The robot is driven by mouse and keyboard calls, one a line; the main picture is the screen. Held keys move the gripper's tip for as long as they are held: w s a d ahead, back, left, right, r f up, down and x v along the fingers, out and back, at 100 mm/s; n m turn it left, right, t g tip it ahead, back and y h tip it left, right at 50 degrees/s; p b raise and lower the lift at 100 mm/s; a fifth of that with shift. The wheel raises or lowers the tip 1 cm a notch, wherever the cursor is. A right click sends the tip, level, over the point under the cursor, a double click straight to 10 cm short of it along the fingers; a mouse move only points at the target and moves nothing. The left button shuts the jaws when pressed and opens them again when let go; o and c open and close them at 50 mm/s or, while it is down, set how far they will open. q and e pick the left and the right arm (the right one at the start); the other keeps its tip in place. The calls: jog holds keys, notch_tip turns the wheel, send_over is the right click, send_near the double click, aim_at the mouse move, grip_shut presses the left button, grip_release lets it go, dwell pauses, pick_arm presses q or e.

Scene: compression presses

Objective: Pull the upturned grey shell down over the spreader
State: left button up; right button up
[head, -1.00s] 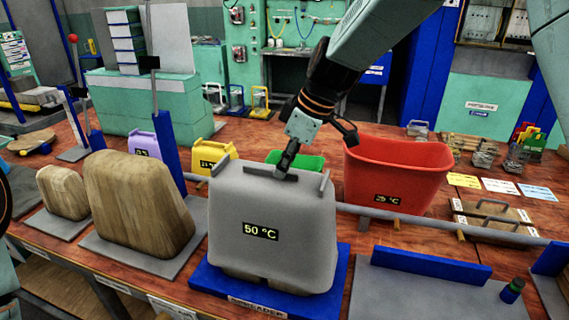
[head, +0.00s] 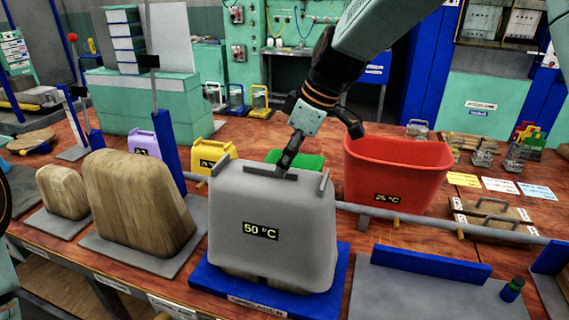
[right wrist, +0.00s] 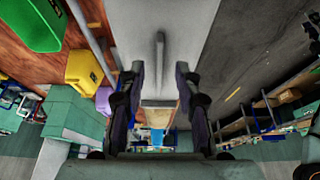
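The grey shell (head: 280,215), with a "50 °C" display on its front, sits upside down over the spreader (head: 285,284). Only the spreader's wooden feet show under the shell's lower edge, above a blue base (head: 215,278). My right gripper (head: 318,145) is at the shell's top. Its fingers are spread, one close to the top bar and one up to the right. In the right wrist view the open fingers (right wrist: 159,82) have the shell's raised bar (right wrist: 160,55) between them, not gripped; I cannot tell whether a finger touches the shell. My left gripper is not in view.
A red bin (head: 398,180) stands behind to the right. Wooden forms (head: 135,205) on grey plates are to the left. A grey rail (head: 440,226) runs behind the shell. A blue-backed grey plate (head: 420,295) to the right is mostly bare.

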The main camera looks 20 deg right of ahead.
jog(key=v, duration=1)
jog(key=shift+s+d, duration=0.1)
jog(key=shift+s, duration=0.05)
